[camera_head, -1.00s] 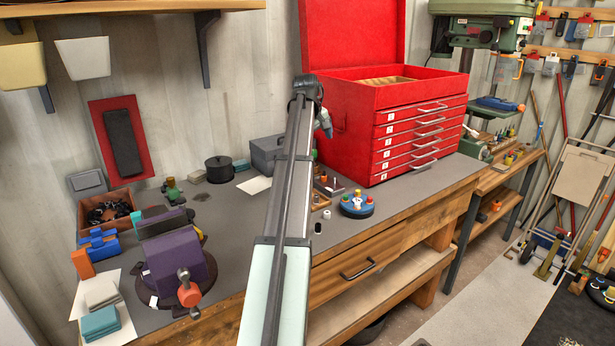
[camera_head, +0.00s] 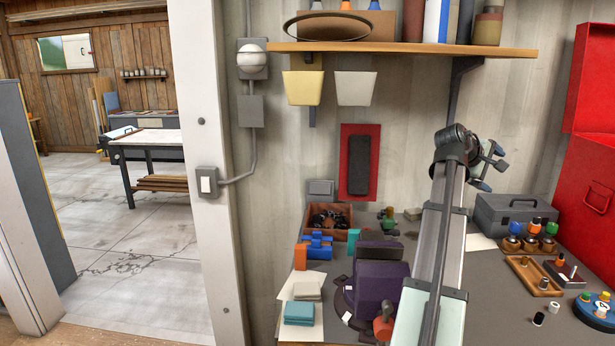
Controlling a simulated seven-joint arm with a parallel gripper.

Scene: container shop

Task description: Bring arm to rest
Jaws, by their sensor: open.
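My arm reaches up from the bottom of the view over the workbench (camera_head: 480,325). My gripper (camera_head: 496,168) is at its top end, turned to the right. Its small fingers stand apart and I see nothing between them. It shows in front of the bare wall, above and left of the grey toolbox (camera_head: 508,214), apart from it in the picture. My arm covers part of the bench beside the purple vise (camera_head: 380,285).
The shelf (camera_head: 375,47) with hanging yellow and white bins is above. The red tool chest (camera_head: 588,190) stands at the right edge. Small bottles, a wooden tray (camera_head: 530,278) and a round blue stand (camera_head: 598,312) are on the right of the bench. A doorway opens at left.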

